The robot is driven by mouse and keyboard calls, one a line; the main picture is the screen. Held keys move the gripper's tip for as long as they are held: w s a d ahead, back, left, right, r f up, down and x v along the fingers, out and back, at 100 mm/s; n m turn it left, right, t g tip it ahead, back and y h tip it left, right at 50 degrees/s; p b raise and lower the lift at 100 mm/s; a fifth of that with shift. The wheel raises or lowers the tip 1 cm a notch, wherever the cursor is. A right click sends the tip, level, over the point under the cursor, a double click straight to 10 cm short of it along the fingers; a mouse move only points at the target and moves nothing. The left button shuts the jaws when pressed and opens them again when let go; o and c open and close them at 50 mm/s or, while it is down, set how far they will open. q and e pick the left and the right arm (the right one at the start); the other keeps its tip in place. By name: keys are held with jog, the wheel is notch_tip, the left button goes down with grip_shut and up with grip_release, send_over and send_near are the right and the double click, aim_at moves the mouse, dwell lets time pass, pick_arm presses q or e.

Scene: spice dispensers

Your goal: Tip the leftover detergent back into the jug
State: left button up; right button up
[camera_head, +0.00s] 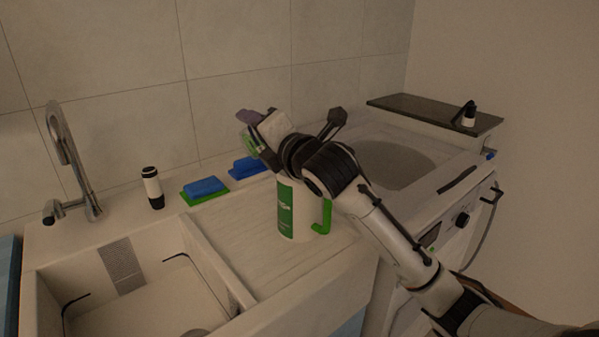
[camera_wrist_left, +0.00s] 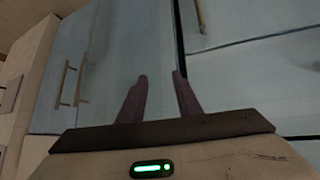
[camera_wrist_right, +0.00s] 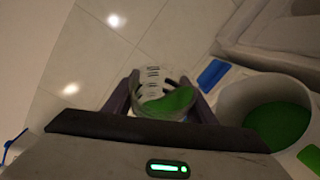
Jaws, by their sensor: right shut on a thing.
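The jug (camera_head: 287,209) is white with a green label and a green handle, and stands upright on the ribbed drainboard. In the right wrist view the open jug (camera_wrist_right: 309,98) shows green liquid inside, right of the cup. My right gripper (camera_head: 259,125) is shut on a clear measuring cup with dark scale marks, above and slightly left of the jug. The cup (camera_wrist_right: 153,76) holds some green detergent (camera_wrist_right: 170,103) and looks tilted. My left gripper (camera_wrist_left: 161,84) is open and empty in front of pale blue cabinet doors; it is outside the head view.
The sink basin (camera_head: 150,291) and faucet (camera_head: 73,165) are at left. A black-and-white bottle (camera_head: 153,188) and blue-and-green sponges (camera_head: 205,187) stand along the back. A washing machine (camera_head: 455,215) is at right, under a dark shelf (camera_head: 430,113).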

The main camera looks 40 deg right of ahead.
pick_arm(q)
jog(key=shift+w+d+f+b, duration=0.2)
jog(key=shift+w+f+b, duration=0.05)
jog(key=shift+b, duration=0.4)
pick_arm(e)
jog(key=shift+r+m, duration=0.1)
jog(key=shift+m, duration=0.2)
pick_arm(q)
jog(key=shift+d+f+b, duration=0.1)
jog(key=shift+f+b, duration=0.4)
pick_arm(e)
jog(key=shift+r+t, duration=0.15)
jog(key=shift+t, duration=0.15)
pick_arm(q)
jog(key=shift+w+d+f+b, duration=0.1)
jog(key=shift+w+b, duration=0.05)
jog(key=shift+b, duration=0.35)
pick_arm(e)
jog(key=shift+d+r+m, duration=0.1)
jog(key=shift+r+m, duration=0.05)
jog(key=shift+m, duration=0.35)
pick_arm(q)
jog(key=shift+f+b, duration=0.35)
pick_arm(e)
jog(key=shift+s+d+r+m+t, duration=0.2)
jog(key=shift+d+r+m+t, duration=0.05)
jog(key=shift+d+m, duration=0.2)
jog(key=shift+s+d+r+m+t, duration=0.2)
jog(key=shift+d+m+t, duration=0.1)
jog(key=shift+m, duration=0.15)
